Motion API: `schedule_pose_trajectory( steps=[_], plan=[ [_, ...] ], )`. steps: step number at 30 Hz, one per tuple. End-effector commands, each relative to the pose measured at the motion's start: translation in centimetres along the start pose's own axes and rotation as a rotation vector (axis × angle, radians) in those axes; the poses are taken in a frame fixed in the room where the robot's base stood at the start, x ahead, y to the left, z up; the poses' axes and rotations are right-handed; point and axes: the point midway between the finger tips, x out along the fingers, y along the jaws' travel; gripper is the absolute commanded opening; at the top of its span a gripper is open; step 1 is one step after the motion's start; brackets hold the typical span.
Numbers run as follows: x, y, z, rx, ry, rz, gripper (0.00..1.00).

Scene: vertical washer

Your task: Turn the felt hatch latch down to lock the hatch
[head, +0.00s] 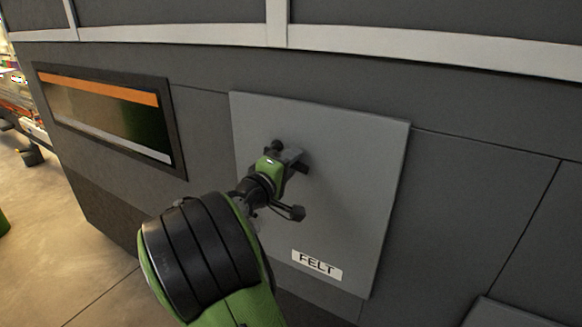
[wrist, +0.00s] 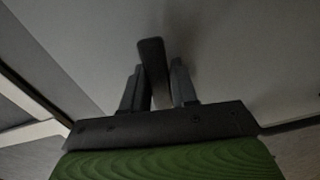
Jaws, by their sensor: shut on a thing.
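The felt hatch (head: 350,160) is a light grey panel with a white label reading FELT (head: 317,265) near its lower edge. The latch (wrist: 152,62) is a dark bar standing out from the hatch. My gripper (wrist: 156,84) has one finger on each side of the bar and is shut on it. In the head view my gripper (head: 288,158) is against the upper left-middle part of the hatch. My green and black arm hides the hatch's lower left part, and the latch is mostly hidden there by my gripper.
The dark grey washer wall (head: 480,190) surrounds the hatch. A framed window with an orange strip (head: 105,112) is to its left. A light grey rail (head: 430,43) runs above. Open floor (head: 50,220) shows at the lower left.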

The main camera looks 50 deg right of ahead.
Motion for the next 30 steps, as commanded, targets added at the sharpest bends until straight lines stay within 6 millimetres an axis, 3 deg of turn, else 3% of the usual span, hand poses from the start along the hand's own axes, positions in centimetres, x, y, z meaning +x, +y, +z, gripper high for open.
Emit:
schedule_pose_trajectory(
  steps=[12,30],
  plan=[
    [0.0,-3.0,-0.3,0.388,0.001,0.002,0.0],
    [0.0,-5.5,-2.4,0.955,0.0,0.002,0.0]
  ],
)
